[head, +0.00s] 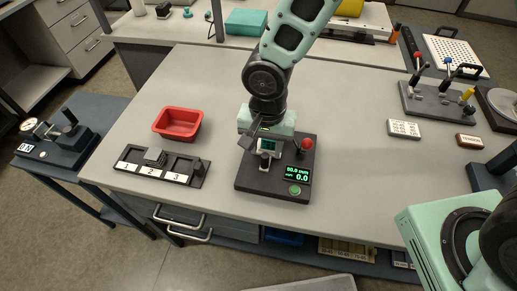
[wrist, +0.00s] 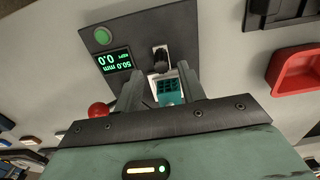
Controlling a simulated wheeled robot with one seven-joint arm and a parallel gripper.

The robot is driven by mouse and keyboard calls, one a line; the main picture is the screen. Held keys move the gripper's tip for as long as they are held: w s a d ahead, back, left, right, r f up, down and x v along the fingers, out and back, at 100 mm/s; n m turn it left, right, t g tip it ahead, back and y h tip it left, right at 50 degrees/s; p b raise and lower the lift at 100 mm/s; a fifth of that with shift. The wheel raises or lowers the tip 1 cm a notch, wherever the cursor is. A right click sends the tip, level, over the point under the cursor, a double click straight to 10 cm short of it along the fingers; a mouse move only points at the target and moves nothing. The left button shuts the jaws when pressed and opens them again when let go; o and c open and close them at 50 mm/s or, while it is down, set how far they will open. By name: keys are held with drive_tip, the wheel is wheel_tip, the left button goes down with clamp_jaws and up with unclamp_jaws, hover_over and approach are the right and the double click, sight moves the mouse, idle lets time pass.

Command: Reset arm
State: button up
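My gripper (head: 262,138) hangs low over the back of a dark test device (head: 268,187) on the bench. In the wrist view my gripper (wrist: 160,88) has its two fingers spread apart. A small teal and white lattice block (wrist: 168,90) shows between them, beside a dark round knob (wrist: 161,60) on the device. A gap shows on the left of the block; whether the right finger touches it I cannot tell. The device's display (head: 297,174) reads 50.0 mm and 0.0. It has a green button (head: 295,190) and a red knob (head: 306,144).
A red bin (head: 178,122) and a dark rack (head: 140,172) labelled 1, 2, 3 stand left of the device. Labelled plates (head: 404,128) and a lever panel (head: 437,101) lie at right. Bench between device and plates is clear.

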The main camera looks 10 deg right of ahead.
drive_tip(key=s+d+r+n+b, duration=0.1)
drive_tip(key=s+d+r+n, duration=0.2)
drive_tip(key=s+r+n, duration=0.2)
drive_tip(key=s+d+r+n+b, duration=0.1)
drive_tip(key=s+d+r+n, duration=0.3)
drive_tip(key=s+r+n, duration=0.2)
wheel_tip(320, 180, up, 2)
drive_tip(key=shift+s+r+y, duration=0.1)
drive_tip(key=shift+s+y, duration=0.2)
drive_tip(key=shift+s, duration=0.75)
